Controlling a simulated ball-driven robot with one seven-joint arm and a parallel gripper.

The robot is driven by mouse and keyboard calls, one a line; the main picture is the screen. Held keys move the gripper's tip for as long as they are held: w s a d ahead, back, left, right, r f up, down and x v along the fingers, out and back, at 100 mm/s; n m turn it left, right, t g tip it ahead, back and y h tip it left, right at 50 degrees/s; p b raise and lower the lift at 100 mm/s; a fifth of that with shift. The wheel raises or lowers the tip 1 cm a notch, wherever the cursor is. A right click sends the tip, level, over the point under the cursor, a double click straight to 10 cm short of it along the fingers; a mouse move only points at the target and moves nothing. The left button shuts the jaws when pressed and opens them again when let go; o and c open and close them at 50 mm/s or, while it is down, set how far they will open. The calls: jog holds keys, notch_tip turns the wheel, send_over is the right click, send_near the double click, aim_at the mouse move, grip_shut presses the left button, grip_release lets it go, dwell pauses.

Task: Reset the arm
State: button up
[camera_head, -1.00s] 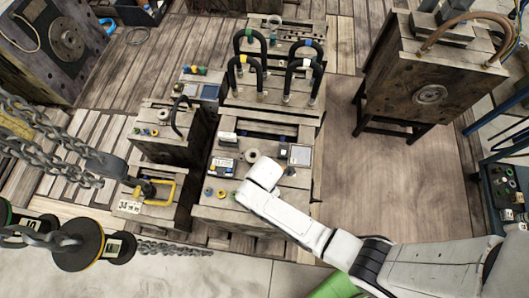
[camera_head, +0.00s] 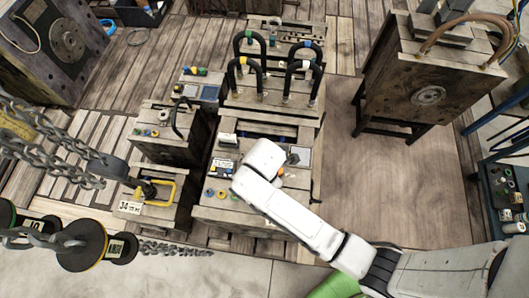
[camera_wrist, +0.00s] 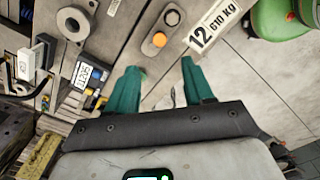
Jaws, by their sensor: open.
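My gripper (camera_wrist: 162,80) is open and empty in the wrist view, its two teal fingers spread apart. The fingers cannot be made out there.
Black hose loops (camera_head: 247,66) stand behind my arm's end. A smaller block with a yellow handle (camera_head: 165,190) is to the left, near hanging chains (camera_head: 60,150). A mould on a stand (camera_head: 428,95) is at the right. The floor board between is clear.

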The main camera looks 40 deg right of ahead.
dwell(0.5)
jog(key=s+d+r+m+t, duration=0.1)
jog(key=s+d+r+m, duration=1)
jog(key=m, duration=0.7)
jog(key=shift+s+d+m+b, duration=0.4)
jog(key=shift+s+d+b, duration=0.05)
jog(key=shift+s, duration=0.05)
